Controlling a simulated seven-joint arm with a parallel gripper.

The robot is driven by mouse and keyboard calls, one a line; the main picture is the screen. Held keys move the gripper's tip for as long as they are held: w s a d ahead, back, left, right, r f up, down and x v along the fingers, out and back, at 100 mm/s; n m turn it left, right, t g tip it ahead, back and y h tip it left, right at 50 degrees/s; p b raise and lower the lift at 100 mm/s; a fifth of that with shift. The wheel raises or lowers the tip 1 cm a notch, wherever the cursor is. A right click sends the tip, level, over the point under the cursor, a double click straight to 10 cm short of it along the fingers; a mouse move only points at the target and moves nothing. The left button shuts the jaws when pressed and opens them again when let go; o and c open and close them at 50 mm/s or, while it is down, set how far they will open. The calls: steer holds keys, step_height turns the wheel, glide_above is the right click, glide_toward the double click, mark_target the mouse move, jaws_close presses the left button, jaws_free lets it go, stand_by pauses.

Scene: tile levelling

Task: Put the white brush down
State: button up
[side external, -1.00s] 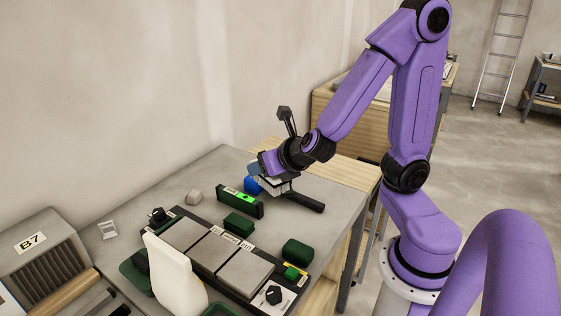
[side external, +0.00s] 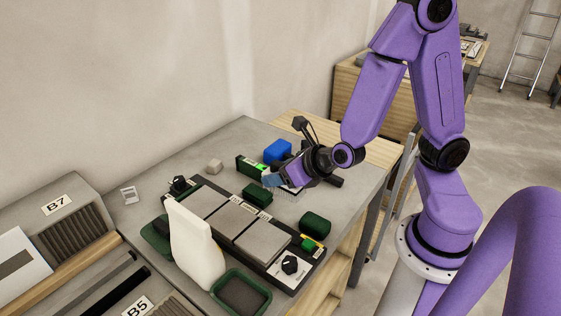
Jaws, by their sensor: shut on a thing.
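My gripper (side external: 276,181) is over the grey table, right of the green level (side external: 251,167) and in front of the blue block (side external: 277,151). It is shut on the brush (side external: 291,190), low near the tabletop. Pale bristles show below my gripper, and a dark handle sticks out to the right. My gripper and wrist hide most of the brush. I cannot tell whether the bristles touch the table.
A black tray holds several grey tiles (side external: 262,243) in front of my gripper. Dark green blocks (side external: 257,194) (side external: 315,224) lie nearby. A tall white object (side external: 195,248) stands at the front. A grey lump (side external: 214,166) lies at the back left, with bare table around it.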

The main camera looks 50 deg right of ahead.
steer(key=shift+f, duration=3.55)
steer(key=shift+f, duration=0.6)
steer(key=o, duration=1.3)
steer(key=shift+a, duration=0.1)
steer(key=shift+o, duration=0.2)
steer(key=shift+r, duration=0.1)
